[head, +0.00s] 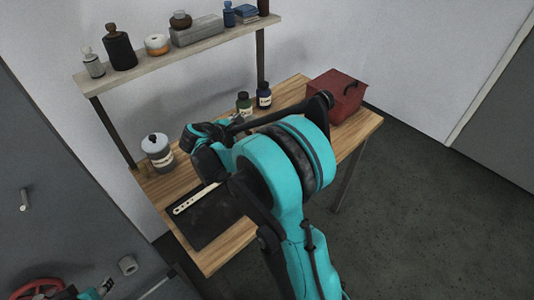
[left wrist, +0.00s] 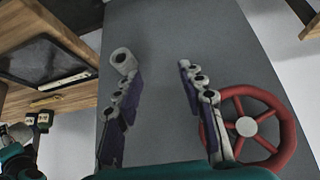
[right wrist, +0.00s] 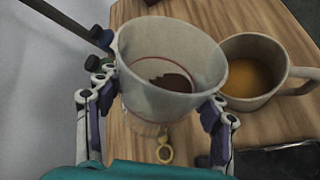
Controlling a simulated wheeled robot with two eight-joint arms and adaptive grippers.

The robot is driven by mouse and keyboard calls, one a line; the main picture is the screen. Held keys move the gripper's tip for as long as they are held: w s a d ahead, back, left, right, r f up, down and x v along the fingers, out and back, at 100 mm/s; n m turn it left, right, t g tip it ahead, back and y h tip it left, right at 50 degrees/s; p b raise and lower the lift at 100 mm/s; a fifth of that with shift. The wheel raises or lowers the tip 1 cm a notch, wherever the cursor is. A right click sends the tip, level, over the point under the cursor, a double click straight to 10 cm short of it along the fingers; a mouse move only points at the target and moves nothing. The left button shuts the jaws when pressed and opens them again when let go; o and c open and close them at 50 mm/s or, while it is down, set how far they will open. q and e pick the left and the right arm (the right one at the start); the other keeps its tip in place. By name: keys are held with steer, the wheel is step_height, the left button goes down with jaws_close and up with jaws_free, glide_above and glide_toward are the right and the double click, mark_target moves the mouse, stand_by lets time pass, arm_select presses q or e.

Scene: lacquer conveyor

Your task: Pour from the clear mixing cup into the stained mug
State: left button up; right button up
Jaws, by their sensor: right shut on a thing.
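My right gripper (right wrist: 168,92) is shut on the mixing cup (right wrist: 160,98), a pale, see-through-looking cup with a little dark red-brown liquid inside. The stained mug (right wrist: 298,80), greyish with amber-brown contents, stands on the wooden bench close to the right of the cup in the right wrist view. The cup's rim is near the mug's rim; I cannot tell whether they touch. No stream shows between them. In the head view my right arm hides both vessels. My left gripper (left wrist: 155,110) is open and empty, away from the bench.
The bench (head: 222,257) holds a dark mat with a pale strip (head: 196,198), a lidded jar (head: 157,151), small bottles (head: 264,96) and a red box (head: 335,97). A shelf (head: 140,67) stands behind. A red handwheel (left wrist: 275,118) is near my left gripper.

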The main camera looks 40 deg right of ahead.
steer(key=shift+w, duration=0.1)
steer(key=shift+r, duration=0.2)
steer(key=shift+t+p, duration=0.3)
steer(key=shift+r+m, duration=0.2)
steer(key=shift+m, duration=0.2)
steer(key=shift+f+t, duration=0.2)
steer(key=shift+t, duration=0.1)
steer(key=shift+f, duration=0.25)
steer(key=shift+f+m+t+y+b, duration=0.3)
steer(key=shift+f+m+t+b, duration=0.1)
steer(key=shift+f+m+b, duration=0.15)
steer(key=shift+s+f+m+t+b, duration=0.25)
steer(key=shift+m+t+b, duration=0.1)
steer(key=shift+m+t, duration=0.15)
stand_by(0.6)
